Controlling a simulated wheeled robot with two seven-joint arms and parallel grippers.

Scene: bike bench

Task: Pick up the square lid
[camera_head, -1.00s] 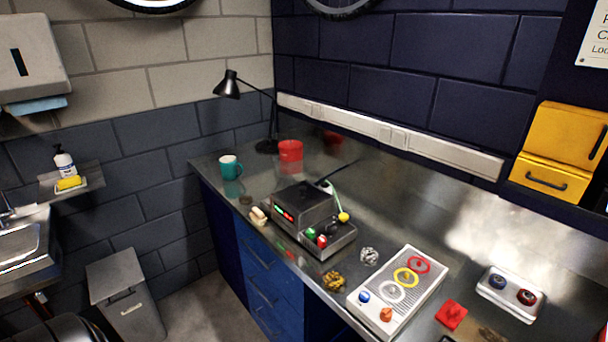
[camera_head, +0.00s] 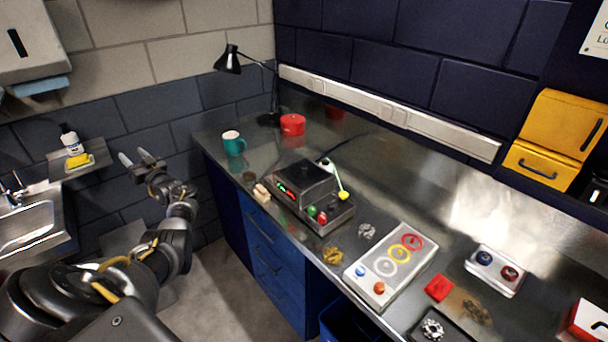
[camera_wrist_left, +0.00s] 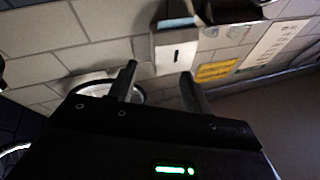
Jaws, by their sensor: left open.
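A small red square piece (camera_head: 439,287) lies on the metal bench, right of the grey tray with coloured rings; it looks like the square lid, though its details are too small to be sure. My left gripper (camera_head: 138,157) is raised at the left of the head view, near the wall shelf and far from the red piece. Its two fingers are apart and empty, and they also show in the left wrist view (camera_wrist_left: 158,72), facing the wall. My right gripper is out of view.
The ring tray (camera_head: 384,264), a dark device (camera_head: 306,190) with buttons, a teal mug (camera_head: 234,145) and a red pot (camera_head: 292,124) stand on the bench. A white tray (camera_head: 495,270) with two knobs lies at the right. Open floor separates my left arm from the blue drawers (camera_head: 262,250).

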